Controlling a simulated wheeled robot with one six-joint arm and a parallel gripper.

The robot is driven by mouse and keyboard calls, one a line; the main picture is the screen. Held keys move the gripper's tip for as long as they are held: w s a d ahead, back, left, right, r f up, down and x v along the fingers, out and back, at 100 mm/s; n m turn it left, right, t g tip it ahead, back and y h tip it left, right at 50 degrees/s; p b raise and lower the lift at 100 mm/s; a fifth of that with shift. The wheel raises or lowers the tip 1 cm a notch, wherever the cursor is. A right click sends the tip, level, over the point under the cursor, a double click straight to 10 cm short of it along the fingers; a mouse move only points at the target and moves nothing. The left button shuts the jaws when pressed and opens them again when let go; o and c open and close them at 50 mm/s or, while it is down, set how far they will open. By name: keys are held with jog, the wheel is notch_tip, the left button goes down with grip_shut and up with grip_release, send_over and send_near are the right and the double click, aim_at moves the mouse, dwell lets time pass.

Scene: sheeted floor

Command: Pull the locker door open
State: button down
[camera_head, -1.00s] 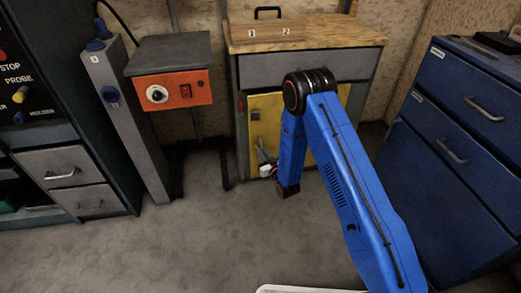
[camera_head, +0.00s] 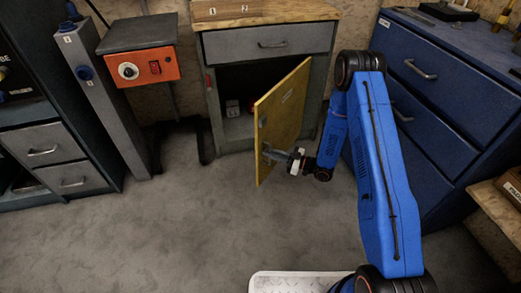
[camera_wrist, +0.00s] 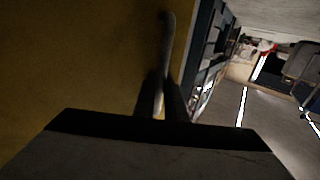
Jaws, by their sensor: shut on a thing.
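The yellow locker door (camera_head: 287,112) stands swung well out from the cabinet (camera_head: 213,95), with its hinge side at the right of the opening. Its dark, empty-looking upper interior shows behind it. My gripper (camera_head: 270,153) is shut on the door handle (camera_wrist: 168,45) near the door's free edge, low on its outer face. In the wrist view, the yellow door face (camera_wrist: 80,60) fills the left, and my gripper's fingers (camera_wrist: 163,100) close around the light, curved handle. The exact grip is partly in shadow.
A grey drawer (camera_head: 268,43) is above the opening. Blue drawers (camera_head: 440,90) stand close on the right, beside my arm. An orange control box (camera_head: 142,68) is at left. The grey floor (camera_head: 190,215) in front is clear.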

jog(key=s+d+n+g, duration=0.2)
jog(key=d+g, duration=0.1)
jog(key=d, duration=0.8)
jog(key=s+d+n+g+y, duration=0.1)
jog(key=s+d+n+g, duration=0.1)
jog(key=d, duration=0.9)
jog(key=shift+s+g, duration=0.35)
jog(key=shift+g, duration=0.25)
jog(key=c, duration=1.8)
grip_release()
jog(key=shift+r, duration=0.1)
notch_tip(320, 180, up, 10)
jog(key=shift+f, duration=0.1)
jog(key=shift+s+d, duration=0.1)
